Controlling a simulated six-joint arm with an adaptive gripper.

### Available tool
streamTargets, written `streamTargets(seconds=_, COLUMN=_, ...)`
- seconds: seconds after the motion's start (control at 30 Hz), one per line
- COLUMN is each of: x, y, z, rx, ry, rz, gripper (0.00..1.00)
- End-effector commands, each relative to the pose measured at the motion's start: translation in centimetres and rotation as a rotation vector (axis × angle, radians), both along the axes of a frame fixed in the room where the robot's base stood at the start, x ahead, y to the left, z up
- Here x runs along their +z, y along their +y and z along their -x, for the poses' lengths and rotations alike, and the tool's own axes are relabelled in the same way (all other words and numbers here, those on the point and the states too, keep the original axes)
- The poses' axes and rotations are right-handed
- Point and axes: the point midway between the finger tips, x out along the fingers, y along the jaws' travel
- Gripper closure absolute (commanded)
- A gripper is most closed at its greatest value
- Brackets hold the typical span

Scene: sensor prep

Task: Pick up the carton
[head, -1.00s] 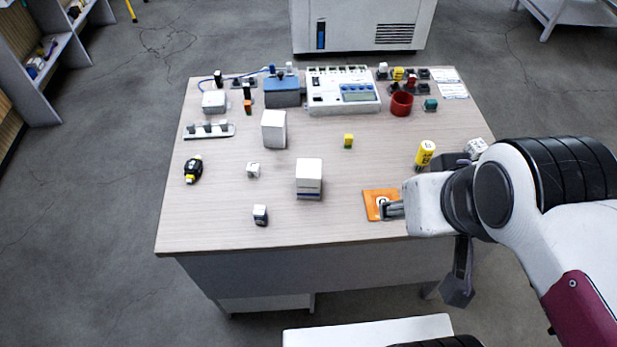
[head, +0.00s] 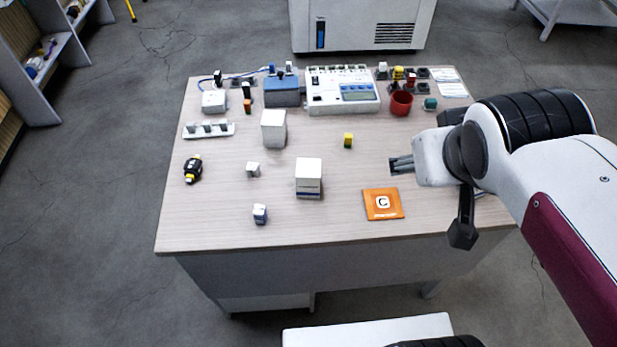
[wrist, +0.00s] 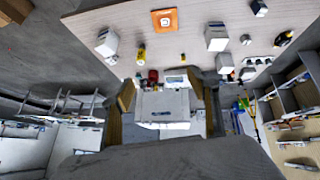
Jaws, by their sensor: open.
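Several white boxes could be the carton, and I cannot tell which one is meant. One white box with a blue stripe near its base (head: 309,178) stands upright at the table's middle; it also shows in the wrist view (wrist: 216,37). A plain white box (head: 273,128) stands behind it. Another white box (wrist: 107,42) shows at the left of the wrist view; my arm hides that area in the head view.
An orange card (head: 382,204) lies in front of my gripper. A yellow-green block (head: 348,140), a small white cube (head: 253,169), a small blue-white block (head: 260,214) and a black-yellow item (head: 193,169) stand around. A red cup (head: 401,103) and a metering device (head: 342,90) are at the back.

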Motion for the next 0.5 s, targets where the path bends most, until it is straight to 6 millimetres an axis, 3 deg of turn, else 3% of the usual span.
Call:
streamTargets(seconds=0.2, x=1.4, y=-2.8, z=-5.8, rx=0.028, ry=-0.084, rz=0.119, gripper=0.40)
streamTargets(seconds=0.5, x=2.8, y=-4.8, z=-13.7, rx=0.129, ry=-0.199, rz=0.252, gripper=0.40)
